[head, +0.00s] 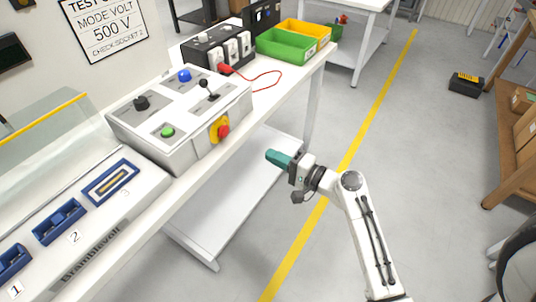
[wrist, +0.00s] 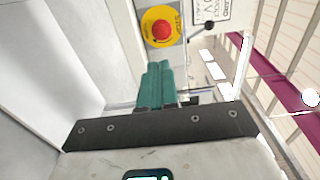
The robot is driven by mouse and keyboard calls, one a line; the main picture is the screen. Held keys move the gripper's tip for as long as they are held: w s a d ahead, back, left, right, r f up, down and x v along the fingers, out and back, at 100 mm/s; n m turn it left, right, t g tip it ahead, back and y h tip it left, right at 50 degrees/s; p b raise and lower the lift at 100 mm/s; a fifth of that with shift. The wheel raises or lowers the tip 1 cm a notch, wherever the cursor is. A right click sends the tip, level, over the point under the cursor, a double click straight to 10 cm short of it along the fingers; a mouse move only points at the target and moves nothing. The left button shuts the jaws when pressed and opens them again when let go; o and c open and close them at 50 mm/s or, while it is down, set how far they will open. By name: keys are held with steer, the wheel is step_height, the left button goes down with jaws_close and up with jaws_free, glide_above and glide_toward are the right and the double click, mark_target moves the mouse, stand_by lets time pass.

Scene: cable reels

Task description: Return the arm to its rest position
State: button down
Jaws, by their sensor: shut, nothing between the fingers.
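My arm reaches up from the bottom right in the head view. My gripper (head: 270,154) has teal fingers and points left toward the bench, apart from it. In the wrist view the two teal fingers of my gripper (wrist: 158,66) lie side by side, shut, with nothing between them. The gripper hangs in free space to the right of the grey control box (head: 190,150) and its red stop button (head: 223,131). The stop button (wrist: 160,29) also shows just beyond the fingertips in the wrist view.
The white bench (head: 290,82) carries a green bin (head: 285,45), a yellow bin (head: 306,31) and numbered blue sockets (head: 110,183). A lower shelf (head: 235,185) juts out under it. A wooden rack (head: 515,120) stands at the right. Floor around the yellow line (head: 375,105) is clear.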

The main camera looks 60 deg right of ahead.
stand_by(0.6)
steer(key=s+a+f+n+g+y, duration=0.2)
steer(key=s+a+f+n+g, duration=0.1)
steer(key=a+f+n+g, duration=0.4)
steer(key=s+a+f+n+g+y, duration=0.25)
steer(key=a+n, duration=0.25)
steer(key=a, duration=0.3)
steer(key=s+f+n+g+h, duration=0.1)
steer(key=s+n+g+h, duration=0.4)
steer(key=s, duration=0.8)
steer(key=shift+s+a+n+g, duration=0.2)
steer(key=shift+n+g, duration=0.1)
steer(key=shift+g, duration=0.95)
